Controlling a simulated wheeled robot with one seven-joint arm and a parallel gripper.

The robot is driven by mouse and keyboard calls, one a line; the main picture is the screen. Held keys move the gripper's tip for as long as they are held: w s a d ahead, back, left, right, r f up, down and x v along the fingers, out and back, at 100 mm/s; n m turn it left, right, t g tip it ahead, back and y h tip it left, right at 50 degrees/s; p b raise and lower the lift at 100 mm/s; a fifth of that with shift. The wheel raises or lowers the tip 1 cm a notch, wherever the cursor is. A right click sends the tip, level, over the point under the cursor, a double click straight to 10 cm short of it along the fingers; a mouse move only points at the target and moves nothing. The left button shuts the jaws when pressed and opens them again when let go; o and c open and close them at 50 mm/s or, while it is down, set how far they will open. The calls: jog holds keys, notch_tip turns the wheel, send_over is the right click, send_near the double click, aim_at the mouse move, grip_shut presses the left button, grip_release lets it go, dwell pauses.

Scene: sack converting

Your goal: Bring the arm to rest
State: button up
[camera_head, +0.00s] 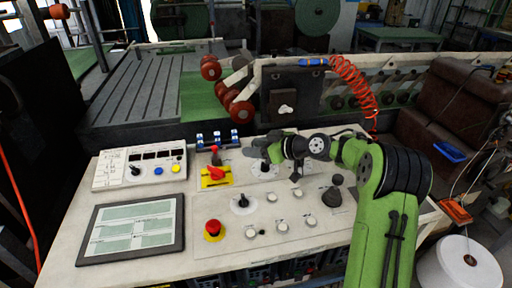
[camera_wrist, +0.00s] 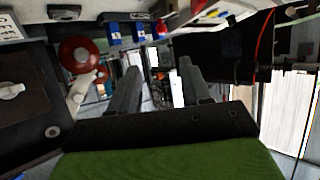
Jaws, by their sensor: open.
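My green arm reaches in from the right of the head view and bends left over the control console (camera_head: 330,238). My gripper (camera_head: 257,146) hangs above the back middle of the console, pointing left; its fingertips are small and partly blend with the dark parts behind. In the wrist view my gripper (camera_wrist: 160,82) shows two dark fingers spread apart with nothing between them. The gap from the gripper to the knobs below it cannot be told exactly.
The console carries a red mushroom button (camera_head: 212,227), a red switch on a yellow plate (camera_head: 216,175), a screen (camera_head: 132,229), a button box (camera_head: 140,169) and several knobs. Behind stand red rollers (camera_head: 241,112) and a coiled red hose (camera_head: 354,85). A white roll (camera_head: 459,265) stands at right.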

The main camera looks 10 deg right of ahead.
jog(key=s+a+r+m+g+h, duration=0.1)
jog(key=s+a+r+h, duration=0.15)
jog(key=s, duration=0.55)
jog(key=s+a+r+m+g+h, duration=0.1)
jog(key=s+a+r+g+h, duration=0.2)
jog(key=s, duration=0.6)
jog(key=s+d+m+h+p, duration=0.1)
jog(key=s+d+m+h, duration=0.1)
jog(key=s, duration=0.9)
jog(key=s+d+m+h, duration=0.2)
jog(key=s+d+m, duration=0.3)
jog(key=s, duration=0.6)
jog(key=shift+f+p, duration=0.2)
jog(key=shift+p, duration=0.15)
jog(key=shift+s, duration=0.1)
